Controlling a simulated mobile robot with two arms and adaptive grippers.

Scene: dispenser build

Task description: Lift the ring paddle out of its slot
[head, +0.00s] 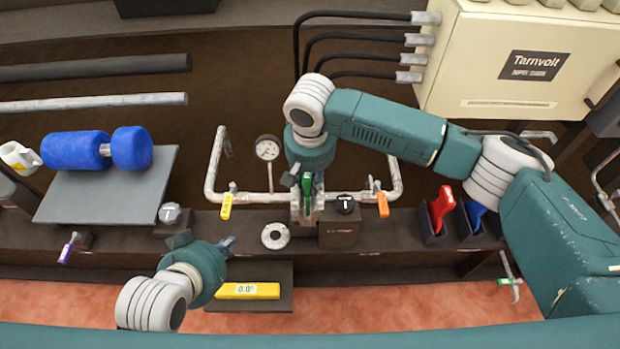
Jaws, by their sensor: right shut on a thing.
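My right gripper (307,196) points down at the middle of the pipe run, shut on an upright green-handled piece (307,183). Its fingers hide the lower part of that piece, so I cannot tell whether it is the ring paddle or how deep it sits. A pale flat ring with a dark centre (275,236) lies on the bench just left of the gripper, apart from it. My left gripper (229,244) is low over the bench's front edge, left of the pale ring. Its fingers are too small and dark to judge.
A pipe loop (213,165) with a gauge (267,149) and yellow (226,206) and orange (383,205) valve handles surrounds the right gripper. A black-knobbed block (339,232) stands close right. Red (442,207) and blue (475,213) handles sit in dark holders. A yellow instrument (247,291) lies in front.

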